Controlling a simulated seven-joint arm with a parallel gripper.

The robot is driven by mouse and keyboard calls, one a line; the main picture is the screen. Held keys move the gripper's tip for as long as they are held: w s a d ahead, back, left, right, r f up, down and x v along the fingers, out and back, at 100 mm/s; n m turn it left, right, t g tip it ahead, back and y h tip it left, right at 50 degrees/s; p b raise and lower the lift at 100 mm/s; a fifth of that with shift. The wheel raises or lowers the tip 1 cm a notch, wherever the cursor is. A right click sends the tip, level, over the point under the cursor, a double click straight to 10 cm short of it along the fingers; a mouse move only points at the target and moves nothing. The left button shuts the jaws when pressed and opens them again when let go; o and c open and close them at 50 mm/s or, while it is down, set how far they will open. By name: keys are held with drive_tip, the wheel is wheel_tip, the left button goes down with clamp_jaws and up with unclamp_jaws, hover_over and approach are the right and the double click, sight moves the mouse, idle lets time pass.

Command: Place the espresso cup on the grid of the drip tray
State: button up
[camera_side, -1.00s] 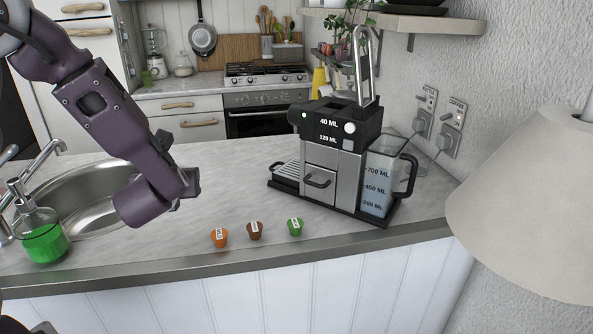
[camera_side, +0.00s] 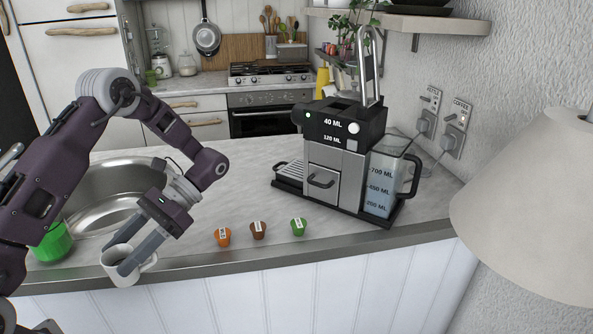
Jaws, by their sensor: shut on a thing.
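My gripper (camera_side: 133,256) is at the lower left, pointing down and left, its fingers shut on the wall of the white espresso cup (camera_side: 119,276). The cup looks close to upright, near the counter's front edge; I cannot tell whether it touches the counter. The drip tray (camera_side: 288,177) with its grid sticks out at the left foot of the black and grey coffee machine (camera_side: 335,165). The grid looks bare. The cup is well to the left of the tray and nearer the camera.
Orange (camera_side: 223,237), brown (camera_side: 258,230) and green (camera_side: 298,227) capsules stand on the counter between cup and machine. A sink (camera_side: 120,185) and a green container (camera_side: 50,243) are at left. A water tank (camera_side: 385,185) stands on the machine's right. The counter (camera_side: 235,190) behind the capsules is clear.

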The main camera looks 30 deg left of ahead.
drive_tip(key=w+d+r+n+t+h, duration=0.1)
drive_tip(key=w+d+n+t+h, duration=0.1)
drive_tip(key=w+n+t+h, duration=0.1)
drive_tip(key=w+d+r+n+t+h, duration=0.1)
drive_tip(key=w+d+n+t+h, duration=0.2)
drive_tip(key=w+n+h, duration=0.3)
drive_tip(key=w+d+r+n+t+h, duration=0.1)
drive_tip(key=w+d+n+t+h, duration=0.2)
drive_tip(key=w+n+h, duration=0.2)
drive_tip(key=shift+w+r+n+t, duration=0.15)
drive_tip(key=shift+w+n, duration=0.3)
drive_tip(key=shift+w, duration=0.25)
drive_tip(key=shift+w+r+n+t, duration=0.1)
drive_tip(key=shift+w+n+t, duration=0.05)
drive_tip(key=shift+w+n, duration=0.4)
drive_tip(key=w+a+r+n+t+y, duration=0.35)
drive_tip(key=w+a+n+t, duration=0.95)
drive_tip(key=w, duration=0.5)
hover_over(297, 170)
drive_tip(key=s+a, duration=0.1)
drive_tip(key=shift+a+m+t+h, duration=0.15)
drive_tip(key=shift+m+t+h, duration=0.15)
drive_tip(key=shift+m, duration=0.1)
drive_tip(key=f, duration=0.1)
drive_tip(key=w+d+f, duration=0.1)
drive_tip(key=f, duration=0.1)
drive_tip(key=shift+d, duration=0.1)
drive_tip(key=shift+f, duration=0.15)
drive_tip(key=shift+f, duration=0.15)
